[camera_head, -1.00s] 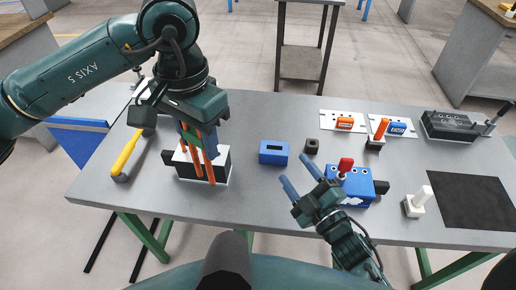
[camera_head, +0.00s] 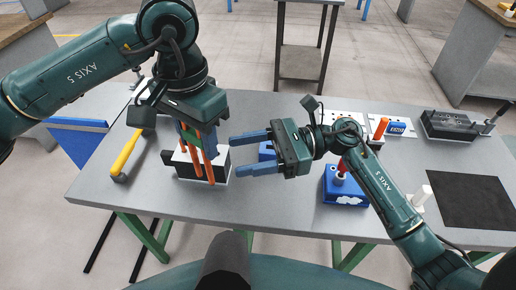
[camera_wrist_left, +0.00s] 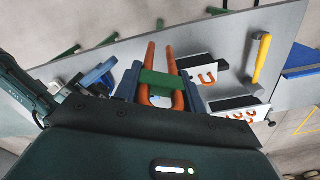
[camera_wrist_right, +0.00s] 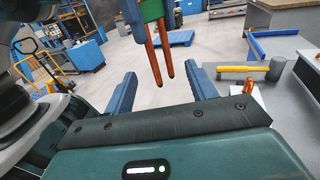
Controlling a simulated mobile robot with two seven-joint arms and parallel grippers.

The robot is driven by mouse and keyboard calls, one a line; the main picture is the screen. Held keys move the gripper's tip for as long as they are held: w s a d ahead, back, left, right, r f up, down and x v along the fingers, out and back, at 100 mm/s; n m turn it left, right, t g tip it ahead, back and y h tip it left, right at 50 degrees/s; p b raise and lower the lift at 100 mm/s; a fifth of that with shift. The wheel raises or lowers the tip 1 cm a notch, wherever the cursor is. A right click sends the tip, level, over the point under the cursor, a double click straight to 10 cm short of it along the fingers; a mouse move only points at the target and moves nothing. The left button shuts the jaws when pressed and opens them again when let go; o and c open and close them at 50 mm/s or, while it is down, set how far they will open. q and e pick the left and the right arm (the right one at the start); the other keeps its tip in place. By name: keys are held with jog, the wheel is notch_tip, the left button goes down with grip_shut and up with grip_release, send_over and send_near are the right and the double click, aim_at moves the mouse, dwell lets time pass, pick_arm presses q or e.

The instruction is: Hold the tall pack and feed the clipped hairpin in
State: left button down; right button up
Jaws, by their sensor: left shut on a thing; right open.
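My left gripper (camera_head: 197,138) is shut on the green clip (camera_wrist_left: 160,83) of a copper-orange hairpin (camera_head: 208,168). The hairpin's two legs point down over a black and white pack (camera_head: 219,170); I cannot tell whether they touch it. In the left wrist view, two white-faced packs (camera_wrist_left: 200,70) (camera_wrist_left: 245,108) show with orange hairpin ends; I cannot tell which is the tall one. My right gripper (camera_head: 236,155) is open and empty, its blue fingers pointing left towards the pack, apart from it. In the right wrist view the hairpin legs (camera_wrist_right: 160,52) hang ahead of the open fingers.
A blue fixture with a red knob (camera_head: 341,186) sits under my right arm. A yellow-handled tool (camera_head: 126,155) lies left of the pack. A black mat (camera_head: 475,200) lies at the right. The table front is clear.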

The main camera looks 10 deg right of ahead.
jog(key=s+a, duration=0.1)
jog(key=a, duration=0.8)
jog(key=shift+a, duration=0.4)
jog(key=shift+s, duration=0.1)
jog(key=shift+c, duration=0.5)
jog(key=c, duration=0.9)
pick_arm(q)
jog(key=c, duration=0.7)
grip_release()
jog(key=shift+c, duration=0.2)
pick_arm(e)
jog(key=shift+r, duration=0.1)
grip_shut()
